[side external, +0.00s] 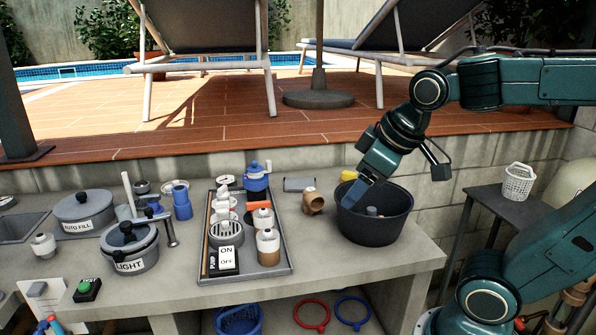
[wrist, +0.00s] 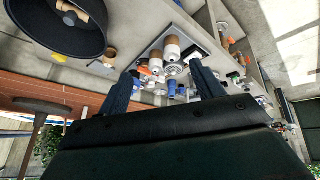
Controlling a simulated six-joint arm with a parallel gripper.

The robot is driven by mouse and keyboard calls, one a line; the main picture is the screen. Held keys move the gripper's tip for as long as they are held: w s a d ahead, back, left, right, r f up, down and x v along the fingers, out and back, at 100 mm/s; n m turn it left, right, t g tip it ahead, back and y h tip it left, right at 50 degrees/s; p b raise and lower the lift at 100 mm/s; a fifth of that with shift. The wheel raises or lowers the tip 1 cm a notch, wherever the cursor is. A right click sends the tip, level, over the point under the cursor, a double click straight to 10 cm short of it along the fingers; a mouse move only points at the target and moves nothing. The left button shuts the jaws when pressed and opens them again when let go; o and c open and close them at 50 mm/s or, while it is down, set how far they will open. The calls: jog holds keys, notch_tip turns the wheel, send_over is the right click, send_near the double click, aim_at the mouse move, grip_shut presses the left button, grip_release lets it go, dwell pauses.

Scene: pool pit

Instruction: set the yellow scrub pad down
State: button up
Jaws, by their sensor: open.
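The yellow scrub pad (side external: 349,175) shows as a small yellow patch just behind the rim of the black bucket (side external: 375,222). Most of it is hidden. In the wrist view a yellow bit (wrist: 58,57) shows beside the bucket (wrist: 48,40) at upper left. My gripper (side external: 354,196) is over the left part of the bucket, tilted down and to the left. In the wrist view my gripper's two fingers (wrist: 162,88) are spread apart with nothing held between them. The pad is outside them.
A brown pipe fitting (side external: 313,202) stands left of the bucket. A grey tray (side external: 285,270) holds several bottles, a drain cover and a switch. Lidded pots, one marked LIGHT (side external: 130,248), stand farther left. The concrete counter (side external: 340,272) is bare in front of the bucket.

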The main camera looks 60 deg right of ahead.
jog(key=s+a+f+m+y, duration=0.1)
jog(key=s+a, duration=0.2)
jog(key=s, duration=0.2)
jog(key=shift+s+f, duration=0.25)
jog(key=shift+s, duration=0.05)
